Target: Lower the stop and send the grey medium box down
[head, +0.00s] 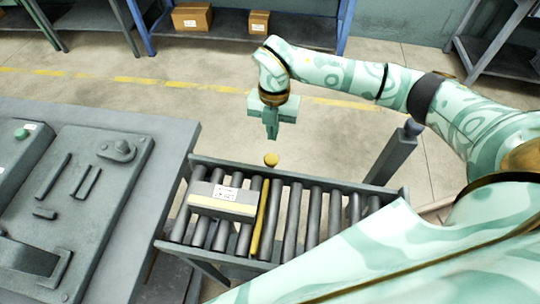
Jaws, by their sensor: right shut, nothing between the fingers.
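The grey medium box (222,203), with a white label and a pale yellowish band, sits on the rollers at the left part of the conveyor (300,172). The stop is a yellow bar (259,220) across the rollers, just right of the box. A yellow ball knob (271,159) shows at its far end, by the conveyor's far rail. How high the bar stands is hard to tell. My right gripper (272,136) is shut and empty, pointing down, and appears just above the knob with a small gap in the picture. My left gripper is out of view.
A grey bench (120,230) with a machine panel stands left of the conveyor. The rollers right of the stop are clear. A grey post (390,155) stands behind the conveyor's right end. Shelves with cardboard boxes (191,18) are at the back.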

